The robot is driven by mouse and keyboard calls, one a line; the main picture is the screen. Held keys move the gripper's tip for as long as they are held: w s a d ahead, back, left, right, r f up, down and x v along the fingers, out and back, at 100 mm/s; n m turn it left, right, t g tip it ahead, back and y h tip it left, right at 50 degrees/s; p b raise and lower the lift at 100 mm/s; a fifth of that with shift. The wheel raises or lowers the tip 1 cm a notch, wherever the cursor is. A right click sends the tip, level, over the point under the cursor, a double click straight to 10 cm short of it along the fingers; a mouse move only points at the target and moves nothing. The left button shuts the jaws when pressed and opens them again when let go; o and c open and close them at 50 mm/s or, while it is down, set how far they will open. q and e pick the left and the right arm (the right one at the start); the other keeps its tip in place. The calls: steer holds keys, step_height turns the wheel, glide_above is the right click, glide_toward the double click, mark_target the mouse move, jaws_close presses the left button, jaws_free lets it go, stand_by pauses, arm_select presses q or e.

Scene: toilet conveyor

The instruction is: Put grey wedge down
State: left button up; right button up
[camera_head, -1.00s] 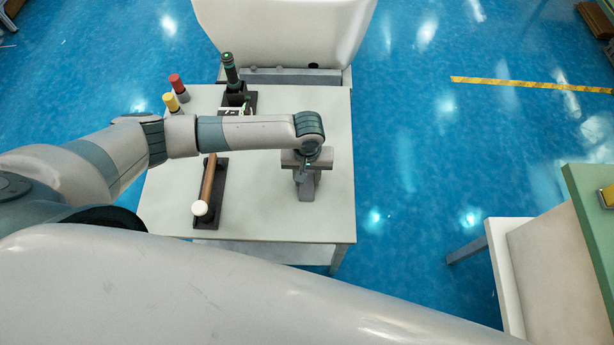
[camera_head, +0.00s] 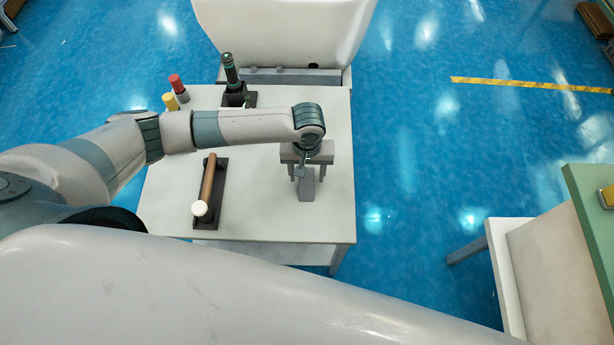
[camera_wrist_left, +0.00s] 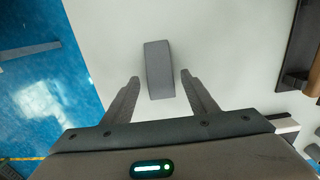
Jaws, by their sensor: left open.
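The grey wedge (camera_wrist_left: 158,70) rests on the pale table top in the left wrist view, just ahead of and between the fingers of my left gripper (camera_wrist_left: 160,97). Bare table shows between each finger and the wedge. In the head view the wedge (camera_head: 307,188) shows below my left gripper (camera_head: 306,175), whose two fingers are spread apart. The gripper is open and empty. My right gripper is in no view.
A brown-handled tool (camera_head: 208,180) lies in a dark holder on the table (camera_head: 260,215). A dark green tool (camera_head: 231,72) stands in a black holder at the back. Red (camera_head: 176,83) and yellow (camera_head: 170,102) capped items stand at the back left.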

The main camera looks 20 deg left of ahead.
mark_target(307, 178)
arm_select(q)
step_height(307, 178, up, 9)
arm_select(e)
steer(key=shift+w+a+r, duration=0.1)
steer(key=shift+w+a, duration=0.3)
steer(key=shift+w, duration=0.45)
arm_select(q)
steer(key=shift+o, duration=0.4)
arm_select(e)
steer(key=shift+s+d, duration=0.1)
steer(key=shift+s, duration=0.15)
